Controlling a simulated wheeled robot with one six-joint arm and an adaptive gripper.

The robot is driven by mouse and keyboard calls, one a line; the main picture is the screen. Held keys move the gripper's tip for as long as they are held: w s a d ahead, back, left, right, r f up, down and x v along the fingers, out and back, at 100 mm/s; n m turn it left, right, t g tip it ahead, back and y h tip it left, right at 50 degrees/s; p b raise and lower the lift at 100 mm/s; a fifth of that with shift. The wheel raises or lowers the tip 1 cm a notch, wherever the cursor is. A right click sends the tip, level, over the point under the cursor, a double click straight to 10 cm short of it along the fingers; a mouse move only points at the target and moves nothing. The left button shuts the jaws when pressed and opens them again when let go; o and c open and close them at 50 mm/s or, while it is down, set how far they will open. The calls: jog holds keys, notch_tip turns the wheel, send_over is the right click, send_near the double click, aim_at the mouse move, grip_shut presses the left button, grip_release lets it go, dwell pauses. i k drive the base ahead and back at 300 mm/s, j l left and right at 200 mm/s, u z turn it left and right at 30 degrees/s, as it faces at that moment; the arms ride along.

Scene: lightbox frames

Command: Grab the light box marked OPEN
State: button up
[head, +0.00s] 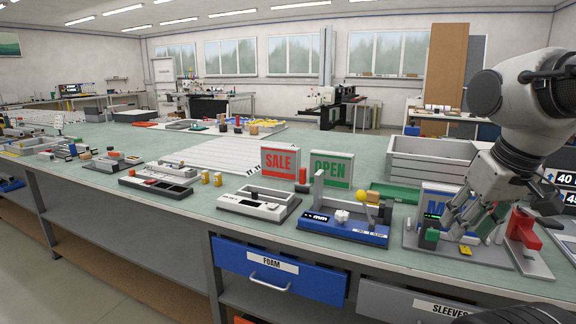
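The light box marked OPEN (331,169) stands upright on the green bench top.
A blue fixture (345,232) with a grey post and yellow ball stands in front of the OPEN box. A red cylinder (302,175) is between the signs. A grey crate (425,160) and a green tray (392,192) lie to the right. A red clamp (523,229) stands beside my gripper.

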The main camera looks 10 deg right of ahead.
aim_at(337, 167)
jog(key=i+j+u, duration=0.15)
jog(key=i+j, duration=0.85)
jog(key=i, duration=0.05)
